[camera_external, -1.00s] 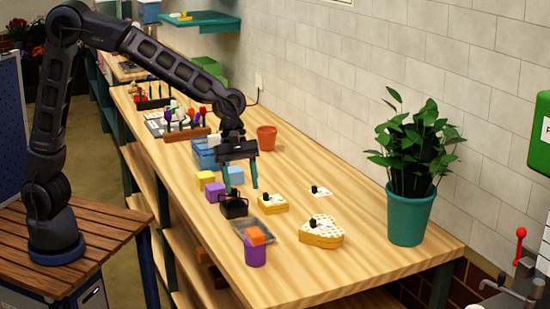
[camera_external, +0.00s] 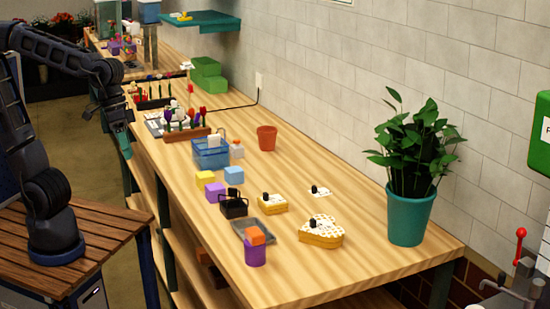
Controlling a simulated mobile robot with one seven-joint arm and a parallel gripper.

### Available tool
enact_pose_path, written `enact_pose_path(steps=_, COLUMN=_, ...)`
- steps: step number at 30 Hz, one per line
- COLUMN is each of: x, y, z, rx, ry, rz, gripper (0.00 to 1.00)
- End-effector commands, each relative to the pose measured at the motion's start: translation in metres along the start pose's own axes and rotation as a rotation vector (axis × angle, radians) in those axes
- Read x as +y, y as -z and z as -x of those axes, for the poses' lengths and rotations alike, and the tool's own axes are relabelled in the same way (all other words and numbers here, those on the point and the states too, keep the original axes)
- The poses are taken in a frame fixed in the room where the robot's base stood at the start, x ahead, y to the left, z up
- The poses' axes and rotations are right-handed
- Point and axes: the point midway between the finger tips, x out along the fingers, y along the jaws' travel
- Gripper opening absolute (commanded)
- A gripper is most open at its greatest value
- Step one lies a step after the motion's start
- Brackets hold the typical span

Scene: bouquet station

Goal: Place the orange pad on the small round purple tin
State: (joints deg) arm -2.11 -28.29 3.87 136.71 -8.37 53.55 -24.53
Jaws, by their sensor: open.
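The orange pad (camera_external: 256,235) rests on top of the small purple tin (camera_external: 255,255), near the front edge of the wooden table. The pad looks slightly off-centre on the tin, and nothing holds it. My gripper (camera_external: 126,146) is open and empty. It hangs at the left edge of the table, far from the pad and tin, with its fingers pointing down.
A grey tray (camera_external: 240,231) lies right behind the tin. A black basket (camera_external: 234,208), coloured blocks, yellow patterned boxes (camera_external: 321,233) and a blue basket (camera_external: 208,155) stand on the table. A potted plant (camera_external: 409,215) stands at right. The table's right front is clear.

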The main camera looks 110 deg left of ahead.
Motion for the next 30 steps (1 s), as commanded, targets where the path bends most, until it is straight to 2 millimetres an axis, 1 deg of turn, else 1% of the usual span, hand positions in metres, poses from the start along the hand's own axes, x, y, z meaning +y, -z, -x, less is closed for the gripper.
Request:
enact_pose_path(steps=1, x=-0.005, y=-0.014, z=0.005, rx=0.017, ry=0.004, rz=-0.079, gripper=0.57)
enact_pose_path(steps=6, x=-0.022, y=-0.053, z=0.013, rx=0.061, ry=0.04, rz=-0.352, gripper=0.57)
enact_pose_path(steps=9, x=-0.032, y=-0.07, z=0.015, rx=0.081, ry=0.062, rz=-0.476, gripper=0.57)
enact_pose_path(steps=12, x=-0.038, y=-0.08, z=0.016, rx=0.094, ry=0.079, rz=-0.563, gripper=0.57)
enact_pose_path(steps=17, x=-0.042, y=-0.087, z=0.016, rx=0.102, ry=0.091, rz=-0.619, gripper=0.57)
enact_pose_path(steps=30, x=-0.042, y=-0.087, z=0.016, rx=0.102, ry=0.091, rz=-0.621, gripper=0.57)
